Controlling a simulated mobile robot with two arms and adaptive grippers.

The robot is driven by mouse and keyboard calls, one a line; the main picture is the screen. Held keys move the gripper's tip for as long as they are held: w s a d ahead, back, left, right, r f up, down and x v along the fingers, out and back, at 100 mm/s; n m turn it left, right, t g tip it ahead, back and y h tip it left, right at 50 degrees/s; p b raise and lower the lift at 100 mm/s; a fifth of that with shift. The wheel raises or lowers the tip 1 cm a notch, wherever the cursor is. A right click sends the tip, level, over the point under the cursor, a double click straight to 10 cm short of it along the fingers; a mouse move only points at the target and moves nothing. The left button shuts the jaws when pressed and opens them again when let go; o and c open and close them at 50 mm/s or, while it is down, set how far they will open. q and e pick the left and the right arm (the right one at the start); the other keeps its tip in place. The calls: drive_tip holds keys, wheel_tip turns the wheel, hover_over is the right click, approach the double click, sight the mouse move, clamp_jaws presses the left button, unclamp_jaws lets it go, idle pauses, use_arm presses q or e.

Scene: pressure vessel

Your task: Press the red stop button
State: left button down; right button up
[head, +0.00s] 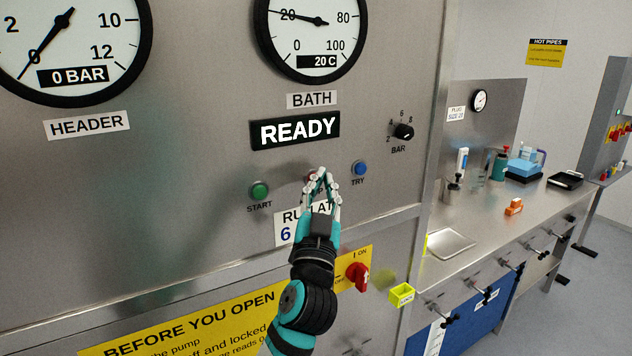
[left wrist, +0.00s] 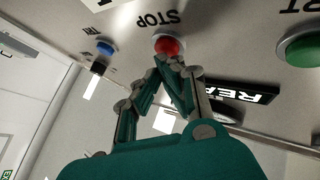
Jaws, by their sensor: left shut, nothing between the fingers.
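The red stop button (left wrist: 168,45) sits on the steel panel under the word STOP in the left wrist view, where the picture is turned over. In the head view my left gripper (head: 322,174) mostly hides the button, and only a little red (head: 311,177) shows beside the fingertips. My left gripper (left wrist: 170,66) is shut and empty, its fingertips together right in front of the button. I cannot tell whether they touch it. My right gripper is in neither view.
A green START button (head: 259,191) is left of the stop button and a blue TRY button (head: 359,168) right. A READY display (head: 295,131) is above. A red rotary switch (head: 358,276) is below right. A steel bench (head: 480,225) stands at right.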

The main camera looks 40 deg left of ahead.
use_arm(q)
drive_tip(key=s+d+b, duration=0.1)
drive_tip(key=s+d, duration=0.1)
drive_tip(key=d, duration=0.3)
drive_tip(key=shift+s+d, duration=0.15)
drive_tip(key=shift+d, duration=0.15)
idle(0.8)
